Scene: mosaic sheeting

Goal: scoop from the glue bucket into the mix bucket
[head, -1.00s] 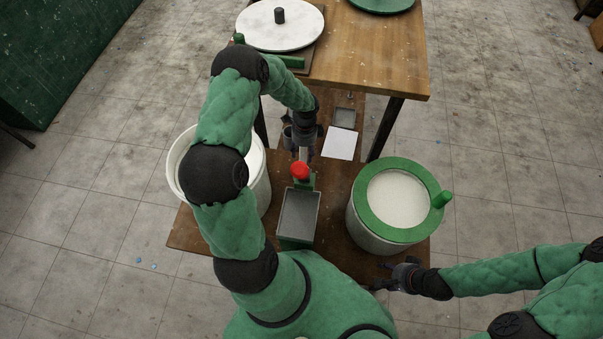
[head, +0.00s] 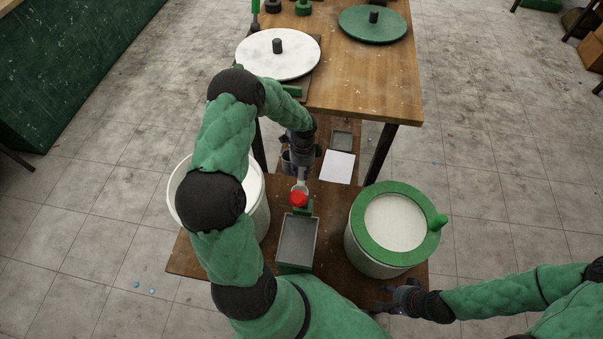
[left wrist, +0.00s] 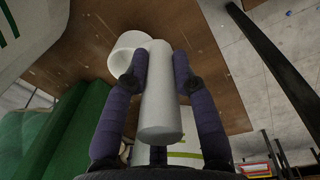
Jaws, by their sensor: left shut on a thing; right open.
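My left gripper (head: 302,165) is shut on a white scoop (head: 300,186). In the left wrist view the gripper's fingers (left wrist: 160,75) clasp the scoop's thick handle (left wrist: 162,100), with its round cup at the far end. The cup's contents cannot be told. An open white bucket (head: 262,218) stands left of the gripper, partly hidden by my left arm. A bucket with a green rim (head: 366,238) and pale contents stands to the right. Which is glue and which is mix cannot be told. My right gripper (head: 384,300) is open and empty, below the green-rimmed bucket in the picture.
Between the buckets on the low brown board (head: 190,262) is a grey-panned green device (head: 297,240) with a red knob (head: 299,199). White paper (head: 338,167) and a small grey tray (head: 342,141) lie beyond. A wooden table (head: 375,85) holds white and green round lids.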

